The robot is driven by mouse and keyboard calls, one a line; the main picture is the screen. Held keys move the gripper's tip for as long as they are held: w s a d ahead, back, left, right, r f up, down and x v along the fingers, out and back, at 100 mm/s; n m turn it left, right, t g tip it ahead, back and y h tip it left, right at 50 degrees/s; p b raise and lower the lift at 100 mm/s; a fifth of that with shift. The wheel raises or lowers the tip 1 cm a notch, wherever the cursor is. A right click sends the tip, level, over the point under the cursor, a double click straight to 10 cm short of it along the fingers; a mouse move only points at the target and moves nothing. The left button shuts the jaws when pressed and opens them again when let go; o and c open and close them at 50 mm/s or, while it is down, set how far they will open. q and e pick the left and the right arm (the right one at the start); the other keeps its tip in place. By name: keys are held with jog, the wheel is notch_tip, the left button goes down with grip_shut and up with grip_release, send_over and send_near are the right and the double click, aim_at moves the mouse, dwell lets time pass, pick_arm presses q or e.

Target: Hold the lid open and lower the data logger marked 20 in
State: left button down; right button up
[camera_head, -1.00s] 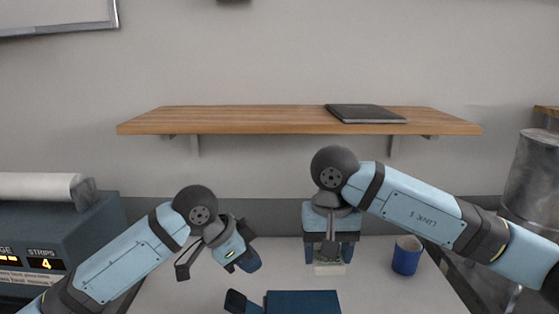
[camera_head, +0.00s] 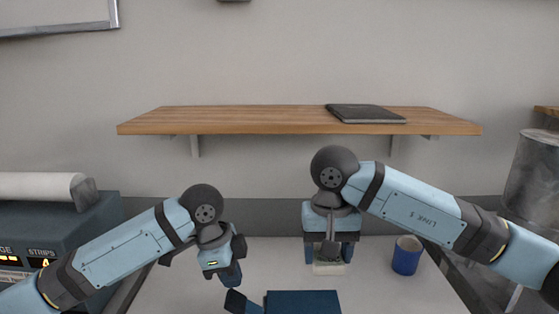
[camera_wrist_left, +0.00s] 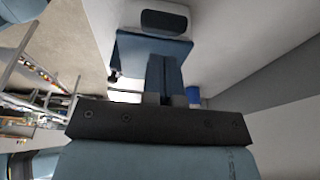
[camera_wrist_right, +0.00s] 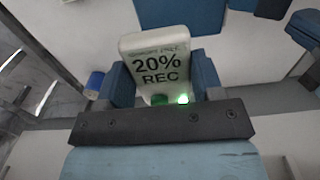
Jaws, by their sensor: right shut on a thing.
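The data logger (camera_wrist_right: 155,50) is a pale block with a large "20%" and "REC" and a lit green lamp. My right gripper (camera_head: 330,258) is shut on it; in the head view the logger (camera_head: 328,269) hangs below the fingers, upright. A dark blue box (camera_head: 303,302) is at the bottom edge of the head view, cut off. My left gripper (camera_head: 229,276) points down above and left of the box. Its fingers (camera_wrist_left: 166,78) look close together, with nothing visible between them. A blue panel shows beyond them.
A blue mug (camera_head: 407,256) stands right of my right gripper. A wooden shelf (camera_head: 250,121) with a dark flat book (camera_head: 365,113) crosses the wall. A blue machine (camera_head: 100,225) with a display stands at the left. The table between my grippers is clear.

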aim_at(230, 297)
pick_arm(q)
jog(key=shift+a+x, duration=0.2)
jog(key=shift+x, duration=0.7)
jog(key=shift+a+x, duration=0.25)
jog(key=shift+x, duration=0.65)
jog(key=shift+s+a+f, duration=0.1)
jog(key=shift+a+f, duration=0.3)
jog(key=shift+f, duration=0.2)
pick_arm(e)
jog(key=shift+a, duration=0.15)
jog(key=shift+d, duration=0.2)
pick_arm(q)
jog(key=shift+a+f+x, duration=0.1)
jog(key=shift+a+x, duration=0.2)
jog(key=shift+x, duration=1.05)
jog(key=shift+a+f+x, duration=0.1)
jog(key=shift+a+x, duration=0.15)
jog(key=shift+x, duration=1.15)
jog(key=shift+a+x, duration=0.3)
jog(key=shift+x, duration=1.05)
pick_arm(e)
jog(key=shift+f, duration=0.15)
jog(key=shift+f, duration=5.85)
